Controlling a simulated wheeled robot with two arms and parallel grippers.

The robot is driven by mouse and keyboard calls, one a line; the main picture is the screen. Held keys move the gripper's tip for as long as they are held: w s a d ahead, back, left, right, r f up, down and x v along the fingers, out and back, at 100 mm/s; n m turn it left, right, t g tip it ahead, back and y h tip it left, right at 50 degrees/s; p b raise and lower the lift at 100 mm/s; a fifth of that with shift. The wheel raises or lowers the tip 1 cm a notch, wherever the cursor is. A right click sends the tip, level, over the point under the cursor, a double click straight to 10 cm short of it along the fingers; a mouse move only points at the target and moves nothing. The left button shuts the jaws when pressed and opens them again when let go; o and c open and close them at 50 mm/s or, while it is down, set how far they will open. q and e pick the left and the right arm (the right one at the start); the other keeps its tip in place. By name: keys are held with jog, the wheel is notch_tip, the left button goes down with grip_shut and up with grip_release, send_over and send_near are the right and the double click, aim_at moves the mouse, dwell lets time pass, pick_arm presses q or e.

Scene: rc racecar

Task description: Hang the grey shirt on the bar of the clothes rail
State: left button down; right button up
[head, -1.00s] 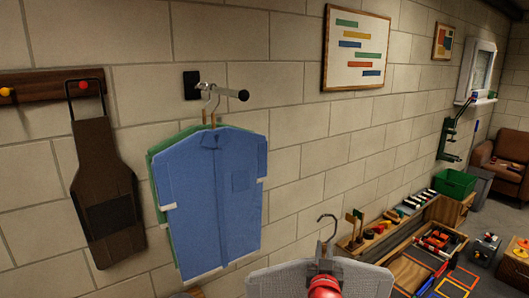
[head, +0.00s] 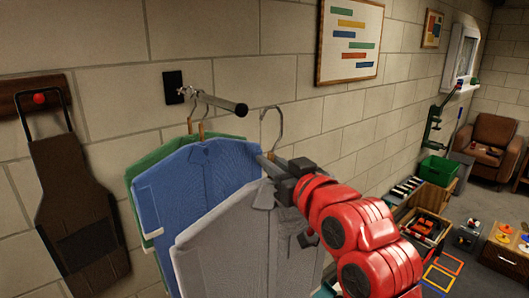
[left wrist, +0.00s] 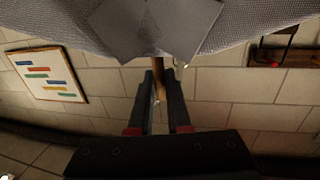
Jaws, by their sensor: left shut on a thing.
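The grey shirt (head: 225,240) hangs from a hanger whose metal hook (head: 272,125) points up, just right of the free end of the clothes rail's bar (head: 220,103). The hook and bar look apart in the head view. My left gripper (head: 268,168) is shut on the hanger's neck, just above the shirt collar. The left wrist view shows its fingers (left wrist: 158,88) around the wooden neck (left wrist: 157,65), with the grey shirt (left wrist: 225,25) beyond. My right gripper is not in view.
A blue shirt (head: 180,180) and a green shirt (head: 155,158) hang on the bar, partly behind the grey one. The bar sticks out from a black wall plate (head: 173,87). A framed picture (head: 350,40) is on the wall.

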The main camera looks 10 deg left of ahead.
pick_arm(q)
jog(key=shift+a+r, duration=0.15)
jog(key=shift+a, duration=0.15)
jog(key=s+a+b+x, duration=0.1)
jog(key=a+x, duration=0.1)
jog(key=x, duration=1.2)
jog(key=shift+s+a+f, duration=0.15)
jog(key=shift+s+f, duration=0.1)
jog(key=shift+s, duration=0.1)
dwell(0.4)
dwell(0.3)
